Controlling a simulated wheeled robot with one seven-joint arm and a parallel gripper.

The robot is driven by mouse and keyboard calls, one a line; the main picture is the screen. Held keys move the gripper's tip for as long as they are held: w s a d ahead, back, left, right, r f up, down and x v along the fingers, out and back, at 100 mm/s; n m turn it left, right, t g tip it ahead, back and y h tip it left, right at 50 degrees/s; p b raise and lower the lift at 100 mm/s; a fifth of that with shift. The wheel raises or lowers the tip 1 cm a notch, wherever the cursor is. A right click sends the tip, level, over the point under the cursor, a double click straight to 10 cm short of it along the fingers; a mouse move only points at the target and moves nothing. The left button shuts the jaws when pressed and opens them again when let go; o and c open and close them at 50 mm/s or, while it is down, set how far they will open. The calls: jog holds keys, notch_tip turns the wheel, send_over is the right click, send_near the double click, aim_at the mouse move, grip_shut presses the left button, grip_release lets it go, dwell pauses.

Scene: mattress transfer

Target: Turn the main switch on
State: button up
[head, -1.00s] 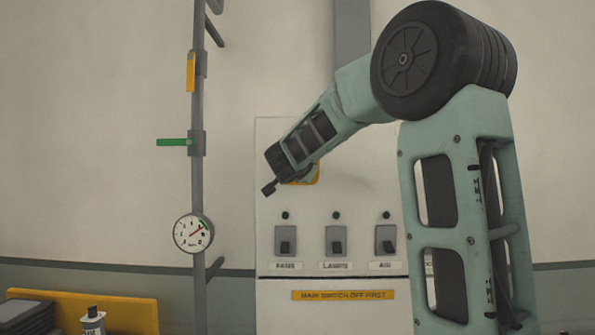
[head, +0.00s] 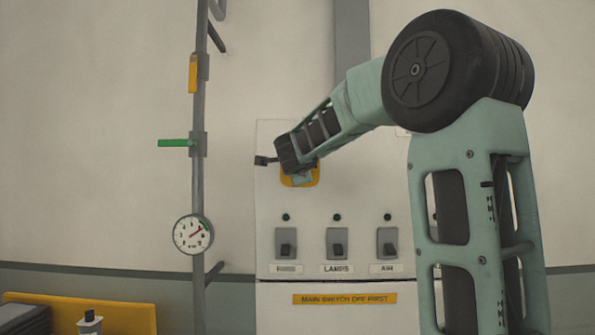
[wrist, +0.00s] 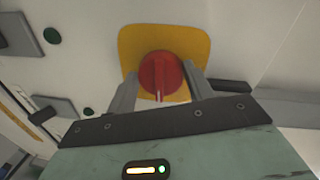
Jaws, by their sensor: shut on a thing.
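The main switch is a round red knob (wrist: 158,72) on a yellow plate (wrist: 201,46), seen close up in the wrist view. A pale mark shows on the knob's lower part in that view. My gripper (wrist: 161,82) has one finger on each side of the knob and is shut on it. In the head view the yellow plate (head: 313,178) shows at the upper part of the white panel (head: 268,215). My wrist and hand cover the knob there.
Three small grey switches, fans (head: 285,243), lamps (head: 336,243) and air (head: 387,243), sit below on the panel, each under a dark green lamp. A pipe (head: 199,120) with a gauge (head: 193,234) stands at left.

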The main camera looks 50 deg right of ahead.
jog(key=shift+m, duration=0.4)
jog(key=o, duration=1)
jog(key=shift+s, duration=0.1)
jog(key=p+v, duration=1.2)
jog(key=v, duration=0.5)
jog(key=shift+s+a+p, duration=0.1)
jog(key=shift+a+p, duration=0.05)
jog(key=shift+p, duration=0.25)
jog(key=shift+f, duration=0.1)
